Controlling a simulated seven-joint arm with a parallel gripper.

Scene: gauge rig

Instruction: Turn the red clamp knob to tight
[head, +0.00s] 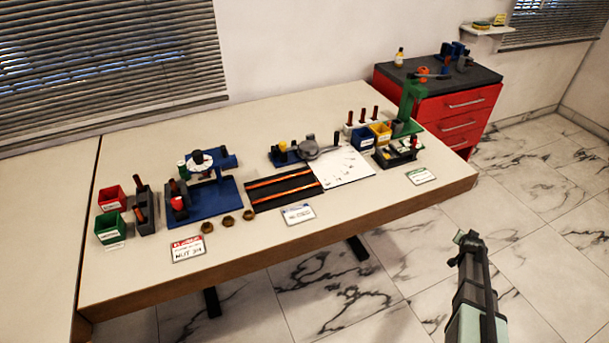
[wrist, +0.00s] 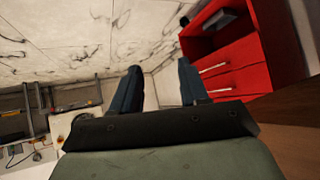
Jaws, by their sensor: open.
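A blue rig (head: 212,207) stands on the left half of the table, with a round gauge-like part and a black knob on top. A small red part (head: 179,204) sits at its left side; it may be the red clamp knob, but it is too small to tell its shape or setting. My gripper (head: 468,238) is off the table's front right edge, far from both. In the wrist view my gripper (wrist: 159,85) is open, with nothing between its fingers.
Red (head: 111,199) and green (head: 110,229) bins stand left of the rig. Several brown nuts lie before it. A black striped mat (head: 283,189) and white sheet (head: 341,169) lie mid-table. A red drawer cabinet (head: 450,110) stands behind right. The table's front strip is mostly clear.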

